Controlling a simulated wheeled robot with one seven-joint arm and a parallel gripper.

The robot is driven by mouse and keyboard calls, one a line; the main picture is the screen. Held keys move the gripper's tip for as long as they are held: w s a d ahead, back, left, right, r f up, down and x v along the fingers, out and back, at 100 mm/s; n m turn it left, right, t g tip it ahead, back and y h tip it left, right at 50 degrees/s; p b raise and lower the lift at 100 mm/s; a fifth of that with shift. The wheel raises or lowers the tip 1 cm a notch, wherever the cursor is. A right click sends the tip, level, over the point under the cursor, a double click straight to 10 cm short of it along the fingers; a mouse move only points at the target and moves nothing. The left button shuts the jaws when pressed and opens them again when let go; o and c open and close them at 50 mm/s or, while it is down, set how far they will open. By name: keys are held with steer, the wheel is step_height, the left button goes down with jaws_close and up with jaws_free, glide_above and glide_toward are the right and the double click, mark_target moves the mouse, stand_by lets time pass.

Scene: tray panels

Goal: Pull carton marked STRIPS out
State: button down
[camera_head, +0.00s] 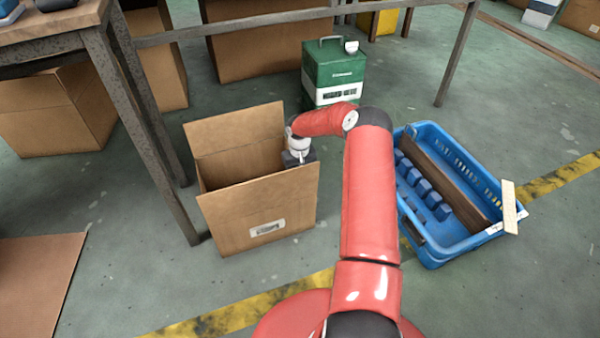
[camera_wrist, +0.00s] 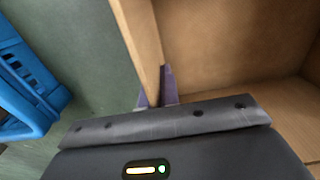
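An open brown carton (camera_head: 240,213) stands on the floor left of the middle in the head view, with a small white label (camera_head: 267,228) low on its front; I cannot read the label's print. My gripper (camera_head: 298,158) is at the top of the carton's right wall, pointing down. In the wrist view, the carton's wall (camera_wrist: 141,35) runs between the two dark fingers (camera_wrist: 155,92), which sit close on either side of it. The gripper looks shut on this wall. The carton's inside shows bare in the wrist view.
A blue crate (camera_head: 437,246) with blue blocks and a brown divider stands to the right. A green canister (camera_head: 333,70) stands behind. A metal table leg (camera_head: 150,135) is close to the carton's left. The floor in front is clear, with a yellow stripe (camera_head: 240,315).

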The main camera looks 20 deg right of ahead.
steer(key=c, duration=1.6)
jaws_free()
steer(key=shift+o, duration=0.2)
step_height(320, 180, up, 8)
steer(key=shift+f+p, duration=0.1)
steer(key=shift+p, duration=0.6)
